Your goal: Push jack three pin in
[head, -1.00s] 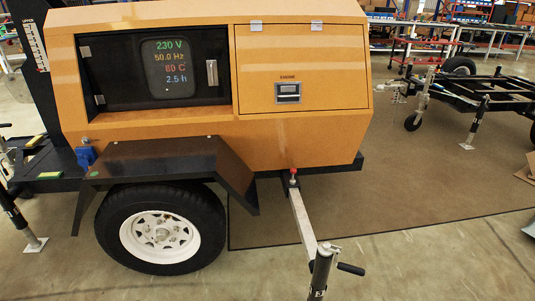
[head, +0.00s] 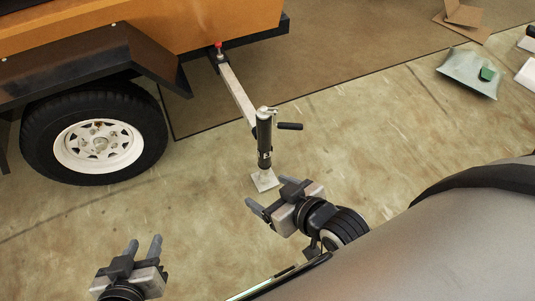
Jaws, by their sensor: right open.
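A jack (head: 264,138), a dark upright tube with a side crank and a square foot plate, stands at the end of a pale outrigger beam (head: 238,94). A small red-topped pin (head: 218,44) stands at the beam's inner end, by the trailer's dark frame. How deep it sits is too small to tell. No readable label shows which jack this is. My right gripper (head: 268,194) is open and empty, just in front of the jack's foot in the picture. My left gripper (head: 144,245) is open and empty at the lower left, apart from the trailer.
The orange trailer (head: 180,20) with its black fender (head: 90,60) and white-rimmed wheel (head: 98,146) fills the upper left. A grey-green pad with a green item (head: 472,74) and cardboard (head: 462,18) lie at the upper right. The concrete floor around the jack is clear.

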